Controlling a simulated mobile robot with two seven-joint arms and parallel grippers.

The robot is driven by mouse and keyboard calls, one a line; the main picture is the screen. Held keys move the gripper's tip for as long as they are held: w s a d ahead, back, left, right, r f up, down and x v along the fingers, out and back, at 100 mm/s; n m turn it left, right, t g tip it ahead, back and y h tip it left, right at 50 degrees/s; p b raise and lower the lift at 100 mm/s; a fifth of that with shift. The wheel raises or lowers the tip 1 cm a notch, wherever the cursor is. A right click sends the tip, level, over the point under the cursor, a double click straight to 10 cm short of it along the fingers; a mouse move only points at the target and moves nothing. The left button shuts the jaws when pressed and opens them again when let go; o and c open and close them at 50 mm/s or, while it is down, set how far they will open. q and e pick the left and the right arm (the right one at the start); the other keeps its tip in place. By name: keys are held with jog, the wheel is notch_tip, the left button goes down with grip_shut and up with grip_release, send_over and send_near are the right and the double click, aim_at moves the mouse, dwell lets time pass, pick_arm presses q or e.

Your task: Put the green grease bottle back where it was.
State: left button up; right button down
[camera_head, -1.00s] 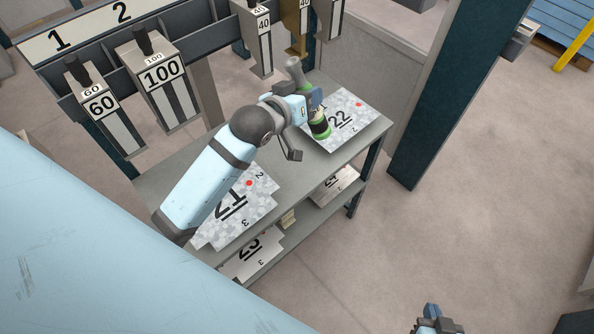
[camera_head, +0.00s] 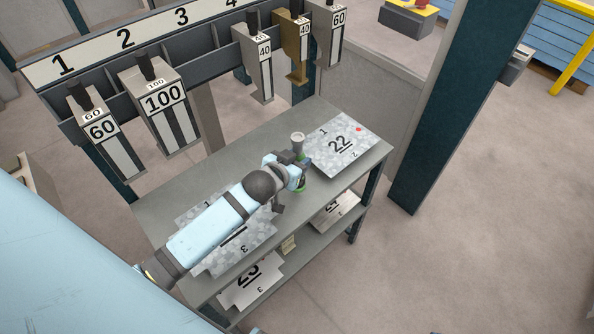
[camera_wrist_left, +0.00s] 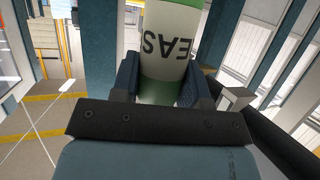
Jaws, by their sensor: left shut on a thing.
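The green grease bottle (camera_head: 298,139) is upright in my left gripper (camera_head: 299,161), left of the stack of sheets marked 22 (camera_head: 347,141). Its grey top sticks up above the fingers and a green lower part shows below them. It is over bare shelf top; I cannot tell whether its base touches. In the left wrist view the white and green bottle (camera_wrist_left: 169,46) is between both fingers (camera_wrist_left: 165,85), with the letters "EAS" upside down. My right gripper is out of view.
The grey table (camera_head: 287,120) also carries a stack of sheets (camera_head: 248,249) partly under my left arm. A lower shelf holds more sheets (camera_head: 336,211). A tool rail (camera_head: 100,60) with hanging numbered blocks stands behind. A dark post (camera_head: 440,115) rises at right.

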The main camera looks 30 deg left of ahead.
pick_arm(q)
jog(key=shift+f, duration=2.25)
jog(key=shift+f, duration=0.1)
jog(key=o, duration=1)
jog(key=shift+s+r, duration=0.15)
jog(key=shift+r, duration=0.1)
jog(key=d+p+v, duration=0.1)
jog(key=p+v, duration=0.6)
jog(key=v, duration=0.4)
jog(key=s+d+f+m+g+h, duration=0.1)
jog(key=s+d+f, duration=0.1)
jog(key=s, duration=0.4)
jog(key=s+d+f+m+g+h, duration=0.1)
jog(key=s+d+f, duration=0.1)
jog(key=s+d, duration=0.2)
jog(key=shift+s, duration=0.9)
